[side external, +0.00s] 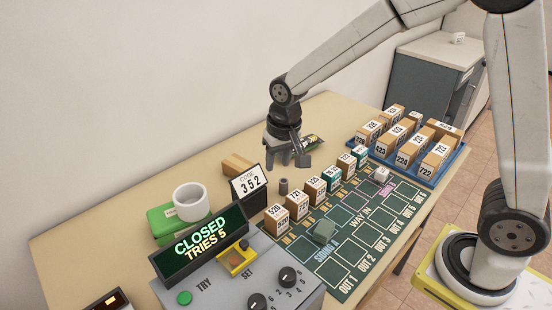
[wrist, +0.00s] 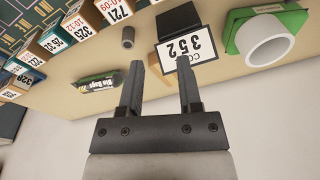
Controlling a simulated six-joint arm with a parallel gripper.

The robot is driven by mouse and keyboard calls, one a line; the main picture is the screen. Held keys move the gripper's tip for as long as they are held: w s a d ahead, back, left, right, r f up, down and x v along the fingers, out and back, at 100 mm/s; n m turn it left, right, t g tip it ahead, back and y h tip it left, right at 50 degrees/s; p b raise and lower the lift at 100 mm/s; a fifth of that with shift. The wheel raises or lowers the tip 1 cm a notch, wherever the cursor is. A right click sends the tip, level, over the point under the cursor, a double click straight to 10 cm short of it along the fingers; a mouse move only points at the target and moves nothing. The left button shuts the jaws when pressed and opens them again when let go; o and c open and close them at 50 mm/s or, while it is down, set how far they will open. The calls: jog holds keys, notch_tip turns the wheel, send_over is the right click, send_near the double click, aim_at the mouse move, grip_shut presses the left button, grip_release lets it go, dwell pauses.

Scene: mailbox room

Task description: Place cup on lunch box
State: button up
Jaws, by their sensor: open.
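The white cup (side external: 190,203) appears to stand upright on the green lunch box (side external: 160,222), toward its right side in the side external view. In the wrist view the cup (wrist: 266,41) is at the upper right, with the green lunch box (wrist: 233,40) showing around it. My gripper (side external: 290,160) is open and empty, above the table and to the right of the cup and box in the side view. In the wrist view its two fingers (wrist: 160,66) are apart with nothing between them. The cup's contact with the lid is partly hidden.
A code card reading 352 (side external: 250,183) stands between my gripper and the cup, near a wooden block (side external: 237,162). A small dark cylinder (side external: 283,187), a bin bags pack (wrist: 97,84) and a row of numbered boxes (side external: 297,207) are nearby. A control panel (side external: 235,280) fills the front.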

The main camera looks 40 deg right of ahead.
jog(key=s+d+f+n, duration=0.1)
jog(key=s+d, duration=0.2)
jog(key=s, duration=0.3)
jog(key=s+d+f+n+t, duration=0.1)
jog(key=s+d+f+n, duration=0.1)
jog(key=s, duration=0.5)
jog(key=shift+s+d, duration=0.3)
jog(key=shift+d, duration=0.25)
